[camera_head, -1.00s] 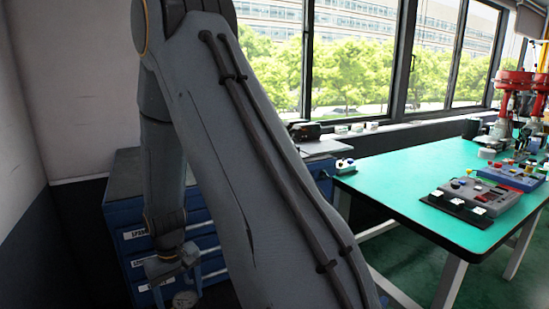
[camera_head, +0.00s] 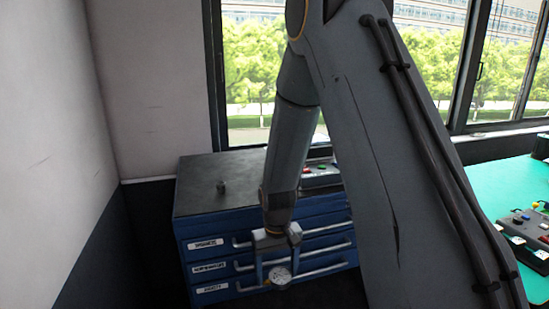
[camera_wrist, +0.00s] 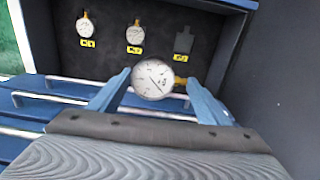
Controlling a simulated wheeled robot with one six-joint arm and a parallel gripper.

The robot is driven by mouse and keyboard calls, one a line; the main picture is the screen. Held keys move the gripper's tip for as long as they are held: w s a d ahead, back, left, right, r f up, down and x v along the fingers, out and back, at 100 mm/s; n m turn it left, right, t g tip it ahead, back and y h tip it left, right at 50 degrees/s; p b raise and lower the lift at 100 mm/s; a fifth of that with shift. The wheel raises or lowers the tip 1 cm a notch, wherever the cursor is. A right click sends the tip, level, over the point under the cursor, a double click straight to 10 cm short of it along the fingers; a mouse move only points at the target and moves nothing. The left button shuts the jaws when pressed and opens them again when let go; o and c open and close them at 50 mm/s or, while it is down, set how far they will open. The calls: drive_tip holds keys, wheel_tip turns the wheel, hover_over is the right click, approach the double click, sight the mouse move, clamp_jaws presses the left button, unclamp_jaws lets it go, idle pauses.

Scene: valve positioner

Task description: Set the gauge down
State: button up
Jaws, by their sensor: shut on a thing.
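My gripper (camera_head: 276,273) hangs in front of the blue drawer cabinet (camera_head: 190,250), shut on a round white-faced gauge (camera_head: 279,277). In the wrist view the gauge (camera_wrist: 153,77) sits between the blue fingers, its dial facing the camera and its brass stem pointing right. Beyond it is a dark panel (camera_wrist: 110,55) with a blue edge, which looks like the inside of an open drawer. Two similar gauges, at left (camera_wrist: 85,27) and centre (camera_wrist: 135,34), lie there above yellow labels. A bare dark gauge-shaped outline (camera_wrist: 184,39) with its own label lies to the right.
Drawer handles (camera_wrist: 50,97) cross the wrist view beside the panel. A white wall stands left; a green table (camera_head: 515,180) is at right.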

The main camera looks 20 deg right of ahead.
wheel_tip(320, 180, up, 9)
drive_tip(key=w+n+p, duration=0.1)
drive_tip(key=n+p, duration=0.2)
drive_tip(key=p, duration=0.1)
wheel_tip(320, 180, up, 21)
drive_tip(key=n, duration=1.5)
hover_over(276, 273)
drive_tip(key=w, duration=1)
drive_tip(key=shift+s+a+f, duration=0.1)
drive_tip(key=shift+a+f, duration=0.1)
drive_tip(key=shift+a, duration=0.1)
drive_tip(key=shift+a, duration=0.1)
